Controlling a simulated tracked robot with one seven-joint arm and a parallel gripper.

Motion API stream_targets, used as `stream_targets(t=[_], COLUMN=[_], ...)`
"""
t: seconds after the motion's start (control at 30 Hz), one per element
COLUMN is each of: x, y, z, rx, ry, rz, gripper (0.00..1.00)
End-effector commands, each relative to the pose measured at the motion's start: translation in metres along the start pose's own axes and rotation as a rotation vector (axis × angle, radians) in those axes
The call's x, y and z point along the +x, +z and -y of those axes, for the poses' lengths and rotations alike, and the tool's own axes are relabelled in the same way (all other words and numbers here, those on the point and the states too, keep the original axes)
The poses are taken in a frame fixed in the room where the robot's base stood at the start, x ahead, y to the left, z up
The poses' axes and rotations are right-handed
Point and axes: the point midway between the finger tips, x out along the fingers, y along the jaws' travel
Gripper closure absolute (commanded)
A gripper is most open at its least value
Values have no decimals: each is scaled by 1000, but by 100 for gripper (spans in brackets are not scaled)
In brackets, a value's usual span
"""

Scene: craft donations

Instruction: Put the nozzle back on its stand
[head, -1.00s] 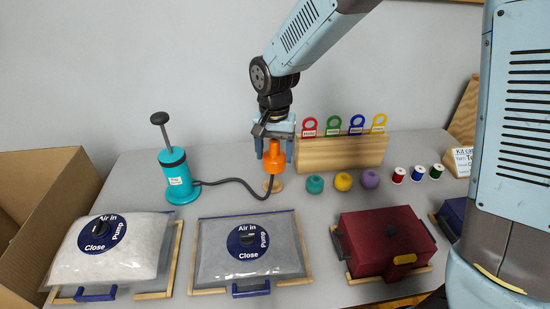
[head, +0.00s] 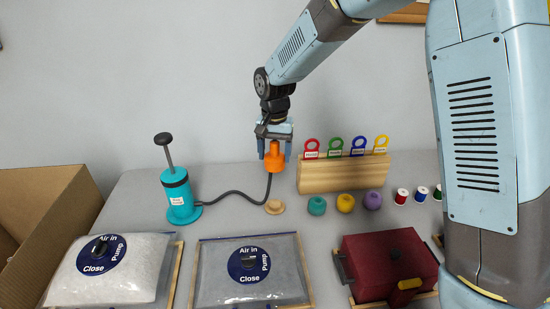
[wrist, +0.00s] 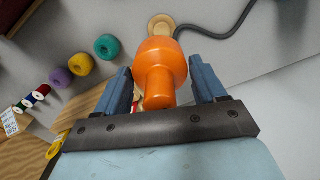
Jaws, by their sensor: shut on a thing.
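The orange nozzle (head: 274,158) is held upright between the fingers of my gripper (head: 274,146), which is shut on it. It also fills the middle of the wrist view (wrist: 160,72). A dark hose runs from the nozzle to the teal hand pump (head: 179,195), which stands upright at the left. The stand, a small round tan wooden base (head: 275,207), is on the table below the nozzle and apart from it. In the wrist view the stand (wrist: 161,24) shows beyond the nozzle, partly hidden by it.
Two clear bags with dials, a left bag (head: 105,268) and a middle bag (head: 250,270), lie in front. A dark red bag (head: 390,262) lies at right. Yarn balls, spools and a wooden rack (head: 343,176) with coloured tags are right of the stand. A cardboard box (head: 45,225) is at far left.

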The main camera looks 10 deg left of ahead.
Motion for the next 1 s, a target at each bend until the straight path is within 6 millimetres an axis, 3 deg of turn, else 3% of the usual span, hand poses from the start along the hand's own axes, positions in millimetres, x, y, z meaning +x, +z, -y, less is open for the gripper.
stream_targets(t=[0.13,1.0], x=[0,85], y=[-15,-13], z=[4,3], rx=[1,0], ry=[-1,1], rz=[-1,0], gripper=[61,61])
